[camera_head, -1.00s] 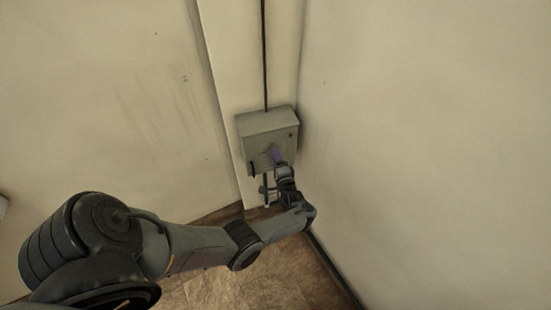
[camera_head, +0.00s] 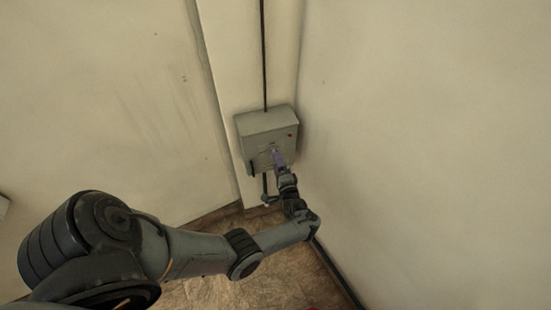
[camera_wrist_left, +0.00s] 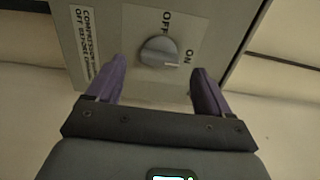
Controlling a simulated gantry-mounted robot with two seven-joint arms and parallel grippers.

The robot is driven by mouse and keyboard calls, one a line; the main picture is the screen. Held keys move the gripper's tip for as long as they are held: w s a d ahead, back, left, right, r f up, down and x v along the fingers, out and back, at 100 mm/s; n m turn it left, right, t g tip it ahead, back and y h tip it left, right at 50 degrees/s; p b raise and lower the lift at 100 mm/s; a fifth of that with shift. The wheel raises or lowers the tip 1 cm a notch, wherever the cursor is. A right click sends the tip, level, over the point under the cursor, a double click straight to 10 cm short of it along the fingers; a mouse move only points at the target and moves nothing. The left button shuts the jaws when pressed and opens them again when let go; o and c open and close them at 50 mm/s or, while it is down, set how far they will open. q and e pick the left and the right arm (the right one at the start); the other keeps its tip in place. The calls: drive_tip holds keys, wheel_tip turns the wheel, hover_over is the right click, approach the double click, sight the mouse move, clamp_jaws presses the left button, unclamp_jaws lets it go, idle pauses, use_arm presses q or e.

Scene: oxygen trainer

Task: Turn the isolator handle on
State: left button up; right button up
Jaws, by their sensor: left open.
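The isolator is a grey box (camera_head: 266,124) mounted on the wall. Its rotary handle, a round grey knob (camera_wrist_left: 158,52), shows in the left wrist view with a pale mark at its lower right. An OFF label (camera_wrist_left: 167,21) is above the knob and an ON label (camera_wrist_left: 187,57) is to its right. My left gripper (camera_head: 279,160) is at the box's front face. In the left wrist view its purple fingers (camera_wrist_left: 158,85) are open, one on each side below the knob, with nothing gripped. Contact with the knob is not visible.
A white warning label (camera_wrist_left: 84,40) is left of the knob on the box. A dark conduit (camera_head: 264,55) runs up from the box. A plain wall (camera_head: 430,130) stands close on the right. Brown floor (camera_head: 225,290) lies below.

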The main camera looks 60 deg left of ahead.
use_arm(q)
drive_tip(key=v, duration=0.7)
idle(0.3)
